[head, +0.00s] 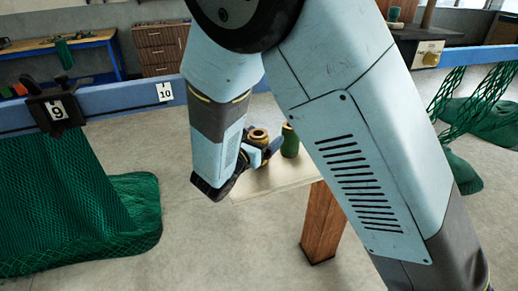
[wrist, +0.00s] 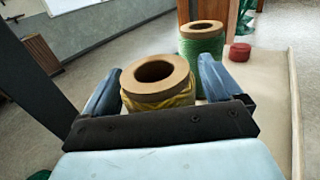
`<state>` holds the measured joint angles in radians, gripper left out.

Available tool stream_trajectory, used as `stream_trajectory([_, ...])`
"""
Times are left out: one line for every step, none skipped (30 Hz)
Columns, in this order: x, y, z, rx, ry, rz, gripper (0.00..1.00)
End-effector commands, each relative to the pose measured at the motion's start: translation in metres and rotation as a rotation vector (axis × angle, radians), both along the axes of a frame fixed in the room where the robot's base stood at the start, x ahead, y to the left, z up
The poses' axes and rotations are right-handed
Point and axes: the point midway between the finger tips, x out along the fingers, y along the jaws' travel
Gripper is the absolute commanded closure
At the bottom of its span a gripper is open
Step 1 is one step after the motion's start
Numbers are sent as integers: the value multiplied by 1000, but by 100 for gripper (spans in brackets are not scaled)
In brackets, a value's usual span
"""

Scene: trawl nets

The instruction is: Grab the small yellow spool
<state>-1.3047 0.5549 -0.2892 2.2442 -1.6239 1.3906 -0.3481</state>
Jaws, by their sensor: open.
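The small yellow spool (wrist: 158,83) stands upright on the pale table, with a tan flange and a hollow centre on top. In the wrist view my gripper (wrist: 160,88) is open, with one blue finger on each side of the spool. I cannot tell whether the fingers touch it. The gripper's dark palm hides the lower part of the spool. In the head view the spool (head: 259,135) shows at the table's far edge, partly behind my gripper (head: 257,152).
A green spool (wrist: 203,42) stands just behind the yellow one. A small red round object (wrist: 239,53) lies to its right on the table (wrist: 274,88). Green nets (head: 75,205) hang from a blue rail (head: 115,106) at the left. Open floor surrounds the table.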

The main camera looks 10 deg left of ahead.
Motion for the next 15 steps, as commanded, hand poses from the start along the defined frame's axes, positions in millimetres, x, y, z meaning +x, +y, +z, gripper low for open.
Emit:
stream_trajectory([0,0,0,0,0,0,8])
stream_trajectory([0,0,0,0,0,0,8])
stream_trajectory([0,0,0,0,0,0,8])
stream_trajectory([0,0,0,0,0,0,8])
stream_trajectory([0,0,0,0,0,0,11])
stream_trajectory([0,0,0,0,0,0,14])
stream_trajectory([0,0,0,0,0,0,17])
stream_trajectory([0,0,0,0,0,0,20])
stream_trajectory([0,0,0,0,0,-1,24])
stream_trajectory([0,0,0,0,0,-1,27])
stream_trajectory([0,0,0,0,0,-1,30])
stream_trajectory([0,0,0,0,0,-1,34])
stream_trajectory([0,0,0,0,0,-1,36])
stream_trajectory([0,0,0,0,0,-1,39])
stream_trajectory([0,0,0,0,0,-1,43])
